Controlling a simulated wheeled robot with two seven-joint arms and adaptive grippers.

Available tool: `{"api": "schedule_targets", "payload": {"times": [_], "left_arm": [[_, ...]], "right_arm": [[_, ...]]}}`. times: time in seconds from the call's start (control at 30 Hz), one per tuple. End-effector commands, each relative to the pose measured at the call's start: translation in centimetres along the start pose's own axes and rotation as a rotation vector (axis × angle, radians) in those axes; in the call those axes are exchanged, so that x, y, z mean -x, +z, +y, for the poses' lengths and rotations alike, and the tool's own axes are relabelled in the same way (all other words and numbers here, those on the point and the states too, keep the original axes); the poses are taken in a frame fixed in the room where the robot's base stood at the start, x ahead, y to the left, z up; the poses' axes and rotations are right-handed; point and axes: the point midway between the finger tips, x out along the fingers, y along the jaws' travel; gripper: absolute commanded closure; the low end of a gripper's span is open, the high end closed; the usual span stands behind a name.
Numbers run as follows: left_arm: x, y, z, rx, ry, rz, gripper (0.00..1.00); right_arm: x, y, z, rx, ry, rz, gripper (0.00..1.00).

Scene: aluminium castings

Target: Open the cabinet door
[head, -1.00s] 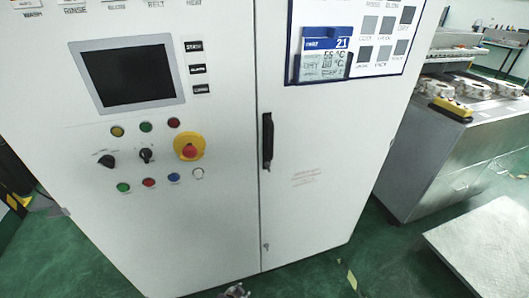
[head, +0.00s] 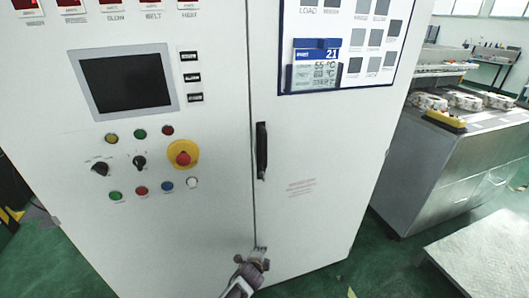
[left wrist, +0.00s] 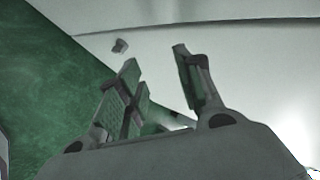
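The white cabinet door (head: 320,140) is the right-hand panel, and its seam with the left panel looks closed. A black upright handle (head: 261,152) sits near the door's left edge. My left gripper (head: 259,251) is low in front of the seam, below the handle and apart from it. In the left wrist view the fingers of my left gripper (left wrist: 158,82) are spread with nothing between them. A small grey fitting (left wrist: 120,46) on the white surface shows beyond them. My right gripper is in neither view.
The left panel holds a dark screen (head: 127,82), several buttons and a red emergency stop (head: 183,155). A blue-and-white display (head: 317,64) is on the upper door. A metal bench (head: 430,160) with castings stands right; a pale platform (head: 485,250) is at lower right. Green floor lies between.

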Motion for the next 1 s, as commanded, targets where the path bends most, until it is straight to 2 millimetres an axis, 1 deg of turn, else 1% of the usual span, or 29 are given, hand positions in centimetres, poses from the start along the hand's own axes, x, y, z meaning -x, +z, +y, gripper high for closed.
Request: {"api": "schedule_targets", "payload": {"times": [0.03, 0.1, 0.27, 0.4, 0.47, 0.6, 0.67, 0.7, 0.87, 1.0], "left_arm": [[0.6, -0.8, -1.7, -0.066, -0.025, -0.002, 0.65], [1.6, -1.8, -3.8, -0.164, -0.054, -0.014, 0.65], [4.2, -3.8, -8.4, -0.381, -0.122, -0.051, 0.65], [7.0, -5.4, -12.4, -0.557, -0.181, -0.098, 0.65], [8.3, -6.0, -13.9, -0.629, -0.204, -0.122, 0.65], [11.6, -7.4, -17.5, -0.790, -0.256, -0.187, 0.65], [13.2, -7.9, -18.9, -0.855, -0.277, -0.218, 0.65], [14.2, -8.2, -19.9, -0.896, -0.289, -0.240, 0.65], [18.7, -9.2, -23.2, -1.053, -0.333, -0.336, 0.65], [22.9, -9.7, -25.8, -1.175, -0.360, -0.428, 0.65]], "right_arm": [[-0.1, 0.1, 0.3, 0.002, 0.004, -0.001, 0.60], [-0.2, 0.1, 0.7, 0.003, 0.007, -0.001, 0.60], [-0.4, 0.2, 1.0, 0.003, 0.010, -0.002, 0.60], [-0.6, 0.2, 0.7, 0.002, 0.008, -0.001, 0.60], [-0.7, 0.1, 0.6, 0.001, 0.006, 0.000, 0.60], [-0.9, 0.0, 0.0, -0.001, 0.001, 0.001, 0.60], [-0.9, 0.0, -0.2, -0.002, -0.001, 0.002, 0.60], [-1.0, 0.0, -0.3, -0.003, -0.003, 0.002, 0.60], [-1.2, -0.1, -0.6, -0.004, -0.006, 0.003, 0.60], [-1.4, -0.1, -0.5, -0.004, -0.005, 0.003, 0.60]]}}
